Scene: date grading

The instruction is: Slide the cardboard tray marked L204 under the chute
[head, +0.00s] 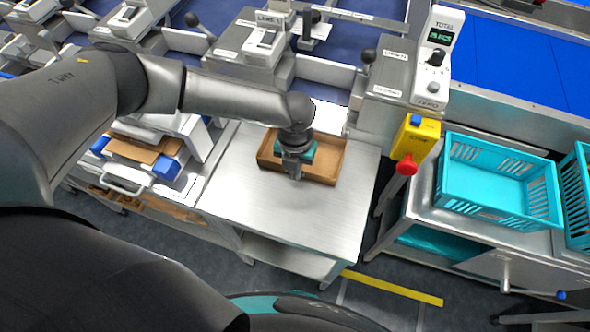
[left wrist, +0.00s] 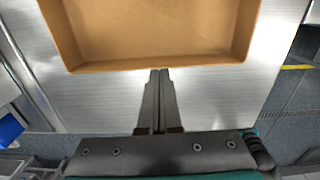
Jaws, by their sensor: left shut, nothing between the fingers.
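The brown cardboard tray (head: 325,163) lies on the steel table (head: 325,212), close to the machine's front at the back of the table. It looks empty in the left wrist view (left wrist: 158,32). No L204 mark is readable on it. My left gripper (head: 295,176) is over the tray's near side in the head view. In the left wrist view its fingers (left wrist: 160,80) are shut together, with their tips at the tray's near wall. I cannot tell whether they touch it. The chute is not clearly visible, partly behind my arm. My right gripper is not in view.
A yellow box with a red button (head: 406,166) stands right of the table. Teal crates (head: 503,178) sit on a stand further right. A stack of flat cardboard (head: 140,152) lies at the left. The table's front part is clear.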

